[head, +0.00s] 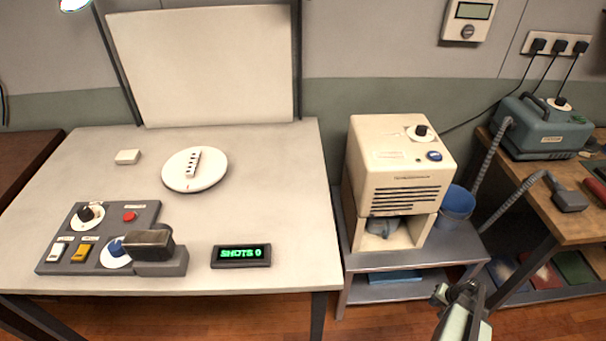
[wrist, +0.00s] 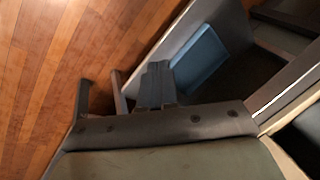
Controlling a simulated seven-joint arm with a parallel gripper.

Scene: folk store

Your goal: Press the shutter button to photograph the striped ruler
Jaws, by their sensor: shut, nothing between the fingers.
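A pale ruler-like strip with dark marks (head: 192,163) lies on a round white disc (head: 181,182) on the table. A grey control panel (head: 70,245) sits at the table's front left. It carries a red round button (head: 129,216); its label is too small to read, so I cannot tell if it is the shutter button. A small display (head: 241,256) reads "SHOTS 0". My gripper (head: 457,289) is at the lower right, off the table and far from the panel. Its fingers, also seen in the wrist view (wrist: 155,86), are together and empty.
The panel also has a black knob (head: 87,212), a blue knob (head: 116,247), two rockers and a dark raised block (head: 149,241). A white backdrop (head: 205,65) stands behind the disc.

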